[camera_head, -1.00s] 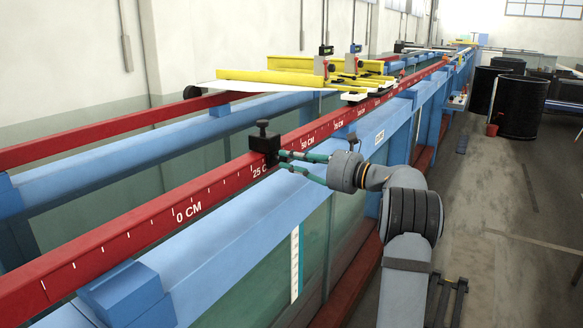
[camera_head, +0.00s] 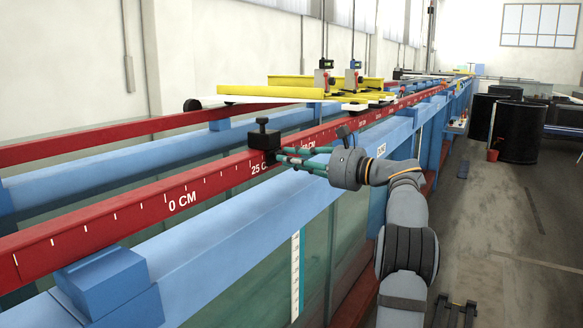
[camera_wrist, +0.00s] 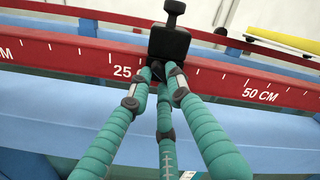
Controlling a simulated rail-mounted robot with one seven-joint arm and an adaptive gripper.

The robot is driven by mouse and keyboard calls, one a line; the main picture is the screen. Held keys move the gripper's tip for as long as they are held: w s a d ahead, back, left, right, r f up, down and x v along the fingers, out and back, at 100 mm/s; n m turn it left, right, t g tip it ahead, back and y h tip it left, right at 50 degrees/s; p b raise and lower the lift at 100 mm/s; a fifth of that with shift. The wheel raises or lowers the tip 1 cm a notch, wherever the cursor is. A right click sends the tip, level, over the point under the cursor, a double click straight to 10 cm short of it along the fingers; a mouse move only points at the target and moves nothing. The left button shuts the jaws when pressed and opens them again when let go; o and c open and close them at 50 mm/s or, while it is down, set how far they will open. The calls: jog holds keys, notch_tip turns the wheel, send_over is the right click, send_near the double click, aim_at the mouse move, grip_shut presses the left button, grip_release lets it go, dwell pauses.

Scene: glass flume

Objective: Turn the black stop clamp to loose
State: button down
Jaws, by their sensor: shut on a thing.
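The black stop clamp (camera_head: 263,139) sits on the red rail (camera_head: 215,184) just beside the 25 cm mark, with a T-shaped screw handle upright on top. In the wrist view the clamp (camera_wrist: 169,43) is at top centre, its block against the rail face. My gripper (camera_head: 281,156) has teal ribbed fingers that reach the clamp's near side from the right. In the wrist view my gripper's fingertips (camera_wrist: 160,72) are shut around a small dark knob low on the clamp's front. The fingertips partly hide the knob, so its turn angle cannot be read.
A blue beam (camera_head: 225,235) runs along the glass flume below the rail. A yellow-and-white carriage (camera_head: 318,91) stands farther along the rails. Black barrels (camera_head: 519,132) stand on the right. The grey floor aisle is mostly clear.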

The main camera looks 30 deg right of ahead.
jog(key=shift+f+n+b, duration=0.15)
jog(key=shift+n+b, duration=0.4)
jog(key=shift+n, duration=0.55)
jog(key=c, duration=1.6)
grip_release()
jog(key=v, duration=1.2)
